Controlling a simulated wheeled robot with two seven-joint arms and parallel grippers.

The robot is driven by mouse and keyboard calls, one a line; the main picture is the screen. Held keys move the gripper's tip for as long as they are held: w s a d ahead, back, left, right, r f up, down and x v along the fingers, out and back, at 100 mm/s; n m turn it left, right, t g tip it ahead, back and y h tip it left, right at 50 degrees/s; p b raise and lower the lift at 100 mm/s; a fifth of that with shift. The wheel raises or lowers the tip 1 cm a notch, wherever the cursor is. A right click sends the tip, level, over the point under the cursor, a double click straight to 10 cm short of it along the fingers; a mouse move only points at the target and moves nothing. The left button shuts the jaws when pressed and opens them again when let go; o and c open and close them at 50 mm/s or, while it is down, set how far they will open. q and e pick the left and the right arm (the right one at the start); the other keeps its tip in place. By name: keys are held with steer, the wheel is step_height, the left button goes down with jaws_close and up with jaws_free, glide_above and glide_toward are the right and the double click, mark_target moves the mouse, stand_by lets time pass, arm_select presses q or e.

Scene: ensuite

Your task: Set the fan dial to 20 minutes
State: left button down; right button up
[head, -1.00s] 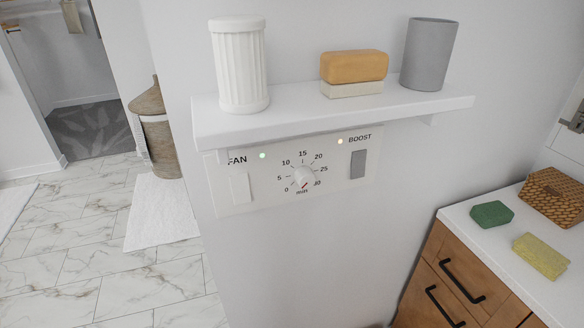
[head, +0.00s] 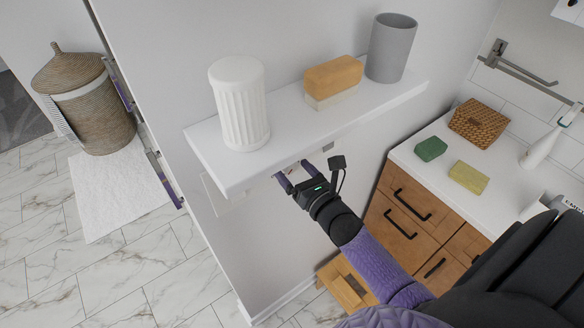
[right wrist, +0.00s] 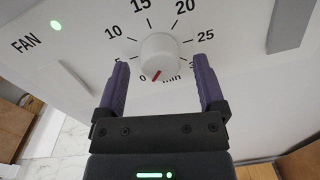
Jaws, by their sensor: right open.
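The fan dial is a round white knob (right wrist: 159,56) with a red mark, on a white panel in the right wrist view. Its red mark points down and slightly left, between the 0 and the word "min". The 20 mark is at upper right of the knob. My right gripper (right wrist: 162,82) is open, its two purple fingers on either side of the knob's lower part; I cannot tell whether they touch it. In the head view my right gripper (head: 292,174) is under the shelf, which hides the dial. My left gripper is not seen.
A white shelf (head: 205,150) juts out above the panel, carrying a fluted white jar (head: 240,105), a soap bar (head: 333,75) and a grey cup (head: 390,48). A wooden cabinet (head: 412,215) stands at right, a wicker basket (head: 85,100) at left.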

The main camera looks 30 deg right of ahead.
steer(key=shift+w, duration=0.3)
steer(key=shift+c, duration=0.2)
jaws_close()
steer(key=shift+m, duration=0.3)
